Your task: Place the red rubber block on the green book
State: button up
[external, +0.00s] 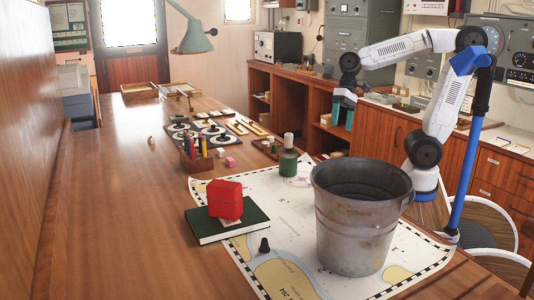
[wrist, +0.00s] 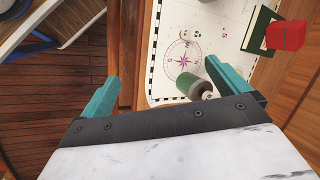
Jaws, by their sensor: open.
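The red rubber block (external: 225,199) rests on the green book (external: 202,231), which lies partly on the chart at the table's near middle. In the wrist view the red block (wrist: 285,36) and the green book (wrist: 258,27) show at the top right. My gripper (external: 343,114) is raised beyond the bucket, to the right of the table and apart from the block. In the wrist view my gripper (wrist: 156,90) has its two teal fingers spread wide, with nothing held between them.
A metal bucket (external: 360,215) stands on the chart (external: 268,206). A green bottle (external: 288,160) stands behind it, and a small dark piece (external: 264,245) in front of the book. A pencil holder (external: 196,158) is farther back. The table's left side is clear.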

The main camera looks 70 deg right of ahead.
jog(key=s+d+f+n+h, duration=0.4)
jog(key=s+d+h, duration=0.1)
jog(key=s+d, duration=0.8)
jog(key=shift+t, duration=0.4)
jog(key=shift+a+f, duration=0.1)
